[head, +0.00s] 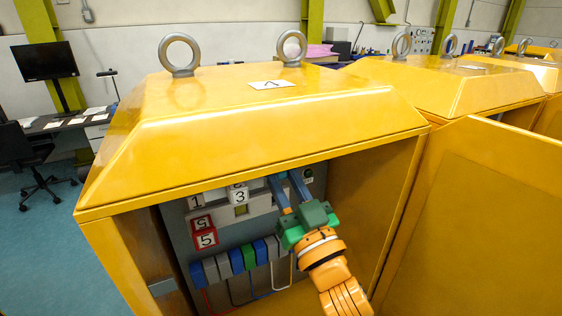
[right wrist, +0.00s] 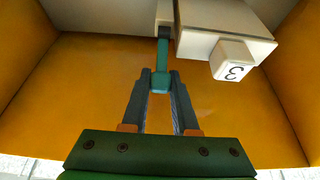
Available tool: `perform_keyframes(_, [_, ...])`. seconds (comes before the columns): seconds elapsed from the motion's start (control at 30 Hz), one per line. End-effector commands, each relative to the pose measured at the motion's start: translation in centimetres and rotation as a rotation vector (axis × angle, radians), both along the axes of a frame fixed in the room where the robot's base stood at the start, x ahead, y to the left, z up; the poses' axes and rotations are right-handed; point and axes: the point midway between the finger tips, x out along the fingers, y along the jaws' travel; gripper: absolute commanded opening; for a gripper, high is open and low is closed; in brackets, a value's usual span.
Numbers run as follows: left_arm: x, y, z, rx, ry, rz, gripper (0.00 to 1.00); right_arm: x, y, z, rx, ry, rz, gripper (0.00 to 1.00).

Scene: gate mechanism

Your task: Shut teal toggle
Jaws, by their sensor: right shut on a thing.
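The teal toggle (right wrist: 162,62) shows in the right wrist view as a short lever hanging from a dark pivot beside a pale box. My right gripper (right wrist: 161,84) has its two dark fingers on either side of the toggle's free end, shut on it. In the head view my right gripper (head: 287,186) reaches into the open yellow cabinet (head: 270,133), its fingertips up under the front edge of the hood. The toggle cannot be made out in the head view. My left gripper is not in view.
White number blocks (head: 238,194) and red number blocks (head: 204,238) sit on the panel left of the gripper. A row of blue, grey and green blocks (head: 236,260) with wires lies below. The yellow side wall (head: 390,200) stands close right of my arm.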

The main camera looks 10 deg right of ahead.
Motion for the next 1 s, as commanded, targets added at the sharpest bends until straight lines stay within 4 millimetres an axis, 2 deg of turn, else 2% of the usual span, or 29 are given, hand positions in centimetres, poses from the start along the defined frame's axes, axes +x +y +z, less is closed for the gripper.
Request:
perform_keyframes(0.3, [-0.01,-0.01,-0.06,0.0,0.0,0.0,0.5,0.37,0.14,0.58,-0.038,0.115,0.001,0.0])
perform_keyframes(0.83, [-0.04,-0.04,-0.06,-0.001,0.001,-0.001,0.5,0.5,0.15,0.58,-0.045,0.142,-0.001,0.0])
perform_keyframes(0.87, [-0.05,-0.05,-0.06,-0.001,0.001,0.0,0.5,0.5,0.15,0.58,-0.045,0.142,-0.001,0.35])
perform_keyframes(0.93, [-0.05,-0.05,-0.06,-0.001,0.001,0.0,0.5,0.5,0.14,0.6,-0.045,0.142,-0.001,0.54])
perform_keyframes(1.0, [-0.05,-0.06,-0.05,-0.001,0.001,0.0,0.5,0.5,0.14,0.6,-0.045,0.141,-0.001,0.57])
